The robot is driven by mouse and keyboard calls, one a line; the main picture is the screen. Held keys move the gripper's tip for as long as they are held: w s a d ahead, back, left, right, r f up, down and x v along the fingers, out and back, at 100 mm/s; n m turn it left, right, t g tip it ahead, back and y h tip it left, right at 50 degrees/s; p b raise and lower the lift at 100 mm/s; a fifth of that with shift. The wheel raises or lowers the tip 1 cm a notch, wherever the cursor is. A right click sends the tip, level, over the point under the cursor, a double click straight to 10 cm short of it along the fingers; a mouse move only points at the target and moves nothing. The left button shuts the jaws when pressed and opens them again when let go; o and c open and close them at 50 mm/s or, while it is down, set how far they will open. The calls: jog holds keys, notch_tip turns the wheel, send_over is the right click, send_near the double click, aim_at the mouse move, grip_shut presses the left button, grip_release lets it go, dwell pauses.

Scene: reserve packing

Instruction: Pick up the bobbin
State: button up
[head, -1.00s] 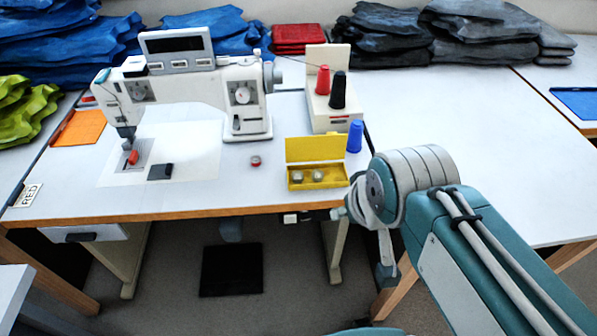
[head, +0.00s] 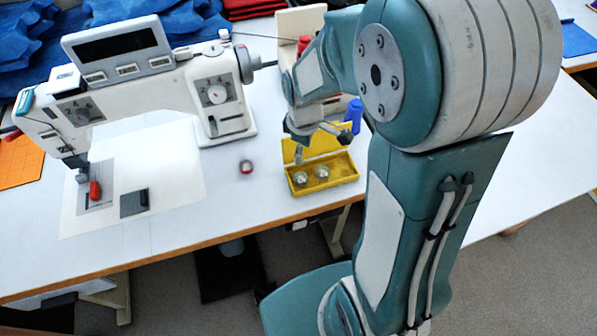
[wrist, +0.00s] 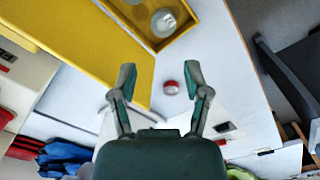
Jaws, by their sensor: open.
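A small bobbin with a red rim and pale centre (head: 245,166) lies on the white table between the sewing machine and the yellow box. It also shows in the wrist view (wrist: 171,87), beyond and between my fingertips, nearer the right finger. My gripper (head: 322,147) is open and empty above the yellow box (head: 340,182), to the right of the red bobbin. In the wrist view my gripper (wrist: 160,77) shows both fingers spread apart. Silver bobbins (head: 301,178) sit inside the open yellow box, and one shows large in the wrist view (wrist: 163,22).
The sewing machine (head: 160,80) stands left, with a red piece (head: 95,191) near its needle and a dark block (head: 134,202) beside it. A blue spool (head: 353,115) stands behind the box. Bare tabletop surrounds the red bobbin.

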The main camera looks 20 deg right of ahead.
send_over(300, 176)
jog(key=f, duration=0.6)
jog(key=shift+s+f, duration=0.25)
jog(key=shift+f, duration=2.55)
jog(key=c, duration=0.5)
